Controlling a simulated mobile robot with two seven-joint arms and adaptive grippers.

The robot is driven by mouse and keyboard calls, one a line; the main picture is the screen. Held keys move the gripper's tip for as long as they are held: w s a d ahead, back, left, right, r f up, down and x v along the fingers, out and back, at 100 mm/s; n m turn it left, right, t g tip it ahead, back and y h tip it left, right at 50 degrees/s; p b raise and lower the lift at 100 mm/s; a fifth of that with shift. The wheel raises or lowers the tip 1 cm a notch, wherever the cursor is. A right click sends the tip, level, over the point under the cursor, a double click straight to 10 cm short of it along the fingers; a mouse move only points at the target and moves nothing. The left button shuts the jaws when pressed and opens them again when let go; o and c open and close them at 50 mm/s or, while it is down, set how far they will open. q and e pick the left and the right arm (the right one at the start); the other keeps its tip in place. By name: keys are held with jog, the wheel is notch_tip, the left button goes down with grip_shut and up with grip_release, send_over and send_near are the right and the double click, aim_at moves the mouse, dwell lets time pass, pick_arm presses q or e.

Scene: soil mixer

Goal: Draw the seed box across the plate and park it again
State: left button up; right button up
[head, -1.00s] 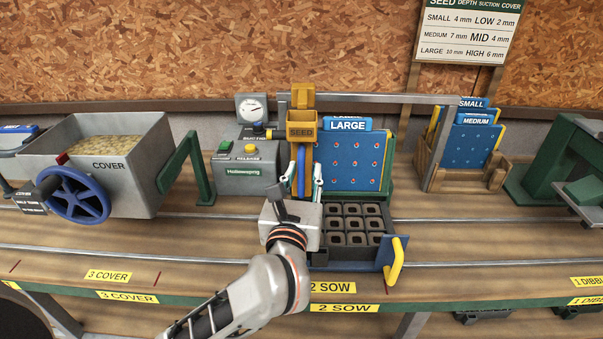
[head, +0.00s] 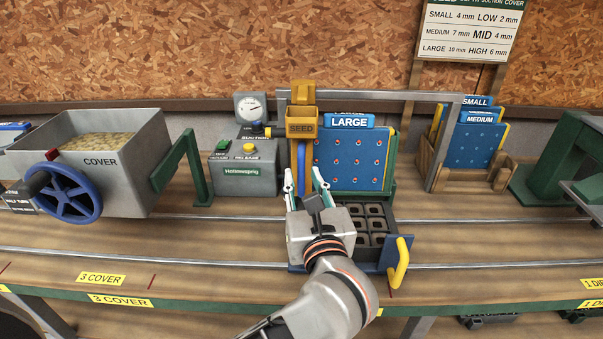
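The yellow seed box (head: 301,126), marked SEED, stands upright at the left edge of the blue LARGE seed plate (head: 352,160). A blue upright piece (head: 301,168) shows below the box. My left gripper (head: 305,180) is low in front of it. Its two pale fingers point up and stand apart, one on either side of the blue piece, with gaps visible. Whether either finger touches it cannot be told. The gripper body hides part of the plate's base and the tray. My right gripper is not in view.
A dark cell tray (head: 375,222) sits below the plate, with a blue end piece and yellow handle (head: 402,262) at its right. A grey suction unit (head: 245,172) stands left of the box. The COVER hopper (head: 100,165) is farther left. SMALL and MEDIUM plates (head: 474,140) stand at right.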

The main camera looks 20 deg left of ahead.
aim_at(302, 142)
pick_arm(q)
jog(key=shift+x, duration=1.5)
grip_shut()
jog(key=shift+d, duration=0.1)
